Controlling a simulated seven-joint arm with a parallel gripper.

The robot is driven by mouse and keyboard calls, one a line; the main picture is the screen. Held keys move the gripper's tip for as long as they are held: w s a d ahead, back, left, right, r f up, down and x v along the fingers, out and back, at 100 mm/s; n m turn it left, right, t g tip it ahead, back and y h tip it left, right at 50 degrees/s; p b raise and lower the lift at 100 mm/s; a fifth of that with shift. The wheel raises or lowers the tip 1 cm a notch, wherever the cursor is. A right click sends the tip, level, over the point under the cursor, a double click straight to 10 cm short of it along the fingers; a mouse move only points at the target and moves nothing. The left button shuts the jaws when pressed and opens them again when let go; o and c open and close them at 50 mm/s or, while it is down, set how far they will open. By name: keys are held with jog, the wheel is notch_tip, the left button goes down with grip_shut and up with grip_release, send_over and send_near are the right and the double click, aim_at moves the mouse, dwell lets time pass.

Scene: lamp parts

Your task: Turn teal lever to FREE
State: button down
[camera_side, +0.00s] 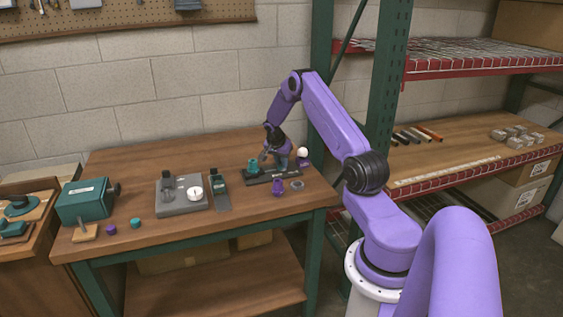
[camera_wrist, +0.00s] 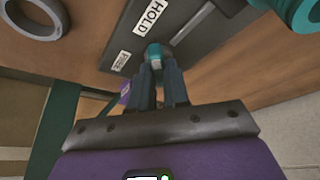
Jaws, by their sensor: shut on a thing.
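In the wrist view the teal lever (camera_wrist: 154,51) sits between the fingertips of my gripper (camera_wrist: 158,72), which is shut on it. The lever is on a dark plate (camera_wrist: 205,40) with a white HOLD label (camera_wrist: 152,17) and a smaller white label (camera_wrist: 121,60) whose word is hard to read. The lever's tip shows just past the fingers, to the right of the smaller label and below HOLD; its pivot is hidden. In the side view my gripper (camera_side: 268,155) is low over the dark base (camera_side: 272,175), and the lever cannot be made out there.
A teal cup-like part (camera_side: 253,165) stands at the base's left end. A purple part (camera_side: 278,186) and a grey ring (camera_side: 297,185) stand in front. A white bulb (camera_side: 303,152) is to the right. A grey fixture (camera_side: 181,196) and teal box (camera_side: 86,202) are further left.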

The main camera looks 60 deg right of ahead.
jog(key=shift+n, duration=0.3)
jog(key=n+t, duration=0.1)
jog(key=n, duration=0.3)
jog(key=shift+s+t, duration=0.15)
jog(key=shift+t, duration=0.25)
jog(key=n, duration=0.2)
jog(key=n+t+y, duration=0.1)
jog(key=n, duration=0.1)
jog(key=shift+s+d+n+t+y, duration=0.1)
jog(key=shift+d+n+t+y, duration=0.05)
jog(key=shift+n+t+y, duration=0.2)
jog(key=n+y, duration=0.1)
jog(key=n, duration=0.3)
jog(key=shift+t, duration=0.25)
jog(key=shift+d+n+y, duration=0.15)
jog(key=shift+n+y, duration=0.8)
jog(key=shift+n, duration=1.3)
jog(key=shift+s, duration=0.1)
jog(key=c, duration=1.1)
grip_release()
jog(key=shift+r, duration=0.1)
